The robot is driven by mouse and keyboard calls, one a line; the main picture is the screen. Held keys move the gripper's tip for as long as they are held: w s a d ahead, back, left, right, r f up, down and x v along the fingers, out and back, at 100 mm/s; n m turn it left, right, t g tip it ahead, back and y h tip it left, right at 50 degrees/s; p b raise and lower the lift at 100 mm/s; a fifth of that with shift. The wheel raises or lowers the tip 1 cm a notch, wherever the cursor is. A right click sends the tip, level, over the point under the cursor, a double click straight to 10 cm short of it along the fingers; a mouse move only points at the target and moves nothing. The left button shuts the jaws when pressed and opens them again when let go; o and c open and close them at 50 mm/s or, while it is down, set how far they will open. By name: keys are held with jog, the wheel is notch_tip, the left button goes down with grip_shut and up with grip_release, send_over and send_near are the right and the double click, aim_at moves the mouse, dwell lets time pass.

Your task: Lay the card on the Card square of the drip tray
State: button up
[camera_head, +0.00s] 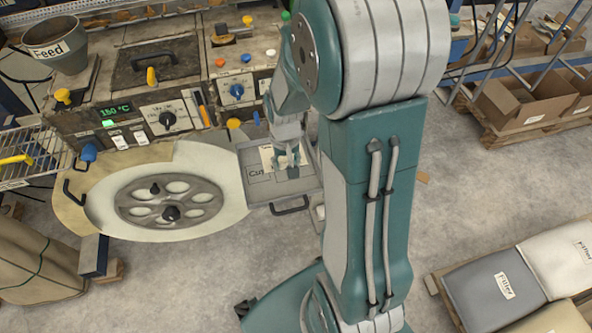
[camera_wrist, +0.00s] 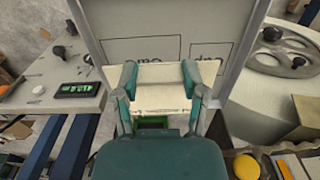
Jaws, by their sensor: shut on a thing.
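The card is a pale, flat, light-coloured piece; it shows in the head view (camera_head: 267,155) and in the wrist view (camera_wrist: 160,92). My gripper (camera_head: 287,160) is shut on the card, with one fingertip at each side of it in the wrist view (camera_wrist: 160,76). The grey drip tray (camera_head: 301,182) lies under my gripper in the head view; its floor fills the upper middle of the wrist view (camera_wrist: 170,20). Two outlined squares are printed on it. I cannot tell whether the card touches the tray.
A pale round plate with a grey spoked wheel (camera_head: 170,201) adjoins the tray's left side. The control bench (camera_head: 150,110) with knobs and a green display stands behind. A black handle (camera_head: 289,207) sticks out at the tray's front. Open floor lies in front.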

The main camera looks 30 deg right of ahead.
jog(key=d+f, duration=0.2)
jog(key=shift+w+d+f, duration=0.1)
jog(key=shift+d+f, duration=0.05)
jog(key=shift+f, duration=0.25)
jog(key=shift+d+f, duration=0.2)
jog(key=shift+f, duration=0.75)
jog(key=shift+d+f, duration=0.15)
jog(key=shift+f, duration=0.8)
jog(key=o, duration=0.9)
